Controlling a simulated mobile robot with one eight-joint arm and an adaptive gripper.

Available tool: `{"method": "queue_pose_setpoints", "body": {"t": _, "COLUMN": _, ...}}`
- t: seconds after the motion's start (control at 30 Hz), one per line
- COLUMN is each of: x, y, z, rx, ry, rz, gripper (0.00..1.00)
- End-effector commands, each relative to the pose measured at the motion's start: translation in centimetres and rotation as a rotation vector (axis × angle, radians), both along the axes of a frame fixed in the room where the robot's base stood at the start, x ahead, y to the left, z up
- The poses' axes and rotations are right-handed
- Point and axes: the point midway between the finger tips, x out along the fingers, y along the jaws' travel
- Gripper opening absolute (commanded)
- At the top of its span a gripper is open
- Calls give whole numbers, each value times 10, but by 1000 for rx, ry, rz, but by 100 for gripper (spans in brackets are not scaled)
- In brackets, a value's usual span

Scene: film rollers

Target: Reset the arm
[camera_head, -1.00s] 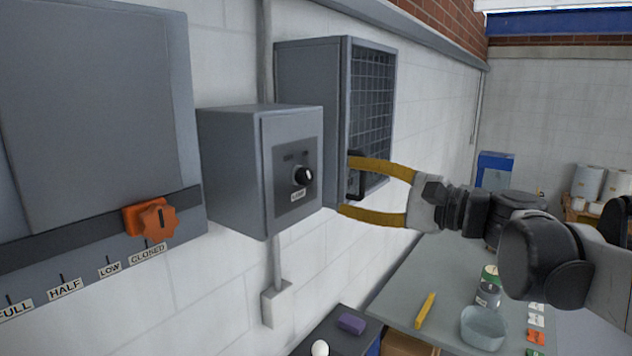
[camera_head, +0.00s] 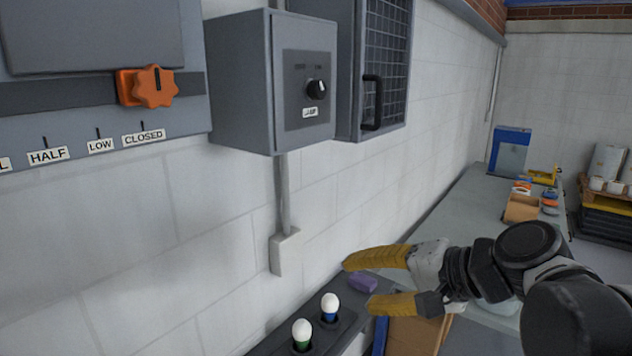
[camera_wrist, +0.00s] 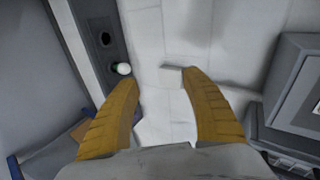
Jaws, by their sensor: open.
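My gripper (camera_head: 362,282) is open with its yellow fingers apart, and nothing is between them. In the head view it hangs in the lower middle, over the right end of the dark shelf and below the grey wall boxes. The wrist view also shows my gripper (camera_wrist: 162,82) with both fingers spread and the white wall behind. My arm reaches in from the lower right.
A grey switch box (camera_head: 240,75) and a mesh-door cabinet (camera_head: 386,70) hang on the wall. An orange knob (camera_head: 153,87) is at the left. White-topped rollers (camera_head: 302,331) and a purple block (camera_head: 363,282) are on the dark shelf (camera_head: 272,345). A long bench (camera_head: 440,215) extends behind.

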Motion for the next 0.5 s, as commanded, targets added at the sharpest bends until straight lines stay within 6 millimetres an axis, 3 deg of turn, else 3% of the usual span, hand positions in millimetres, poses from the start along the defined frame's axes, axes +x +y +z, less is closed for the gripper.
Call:
{"method": "queue_pose_setpoints", "body": {"t": 0.03, "x": -15, "y": -3, "z": -57, "rx": -97, "ry": -6, "rz": 20, "gripper": 55}}
{"method": "queue_pose_setpoints", "body": {"t": 0.2, "x": -58, "y": -36, "z": -187, "rx": -477, "ry": -46, "rz": 100, "gripper": 55}}
{"method": "queue_pose_setpoints", "body": {"t": 0.33, "x": -83, "y": -66, "z": -261, "rx": -736, "ry": -82, "rz": 165, "gripper": 55}}
{"method": "queue_pose_setpoints", "body": {"t": 0.4, "x": -92, "y": -81, "z": -288, "rx": -847, "ry": -98, "rz": 196, "gripper": 55}}
{"method": "queue_pose_setpoints", "body": {"t": 0.5, "x": -100, "y": -95, "z": -312, "rx": -962, "ry": -118, "rz": 229, "gripper": 55}}
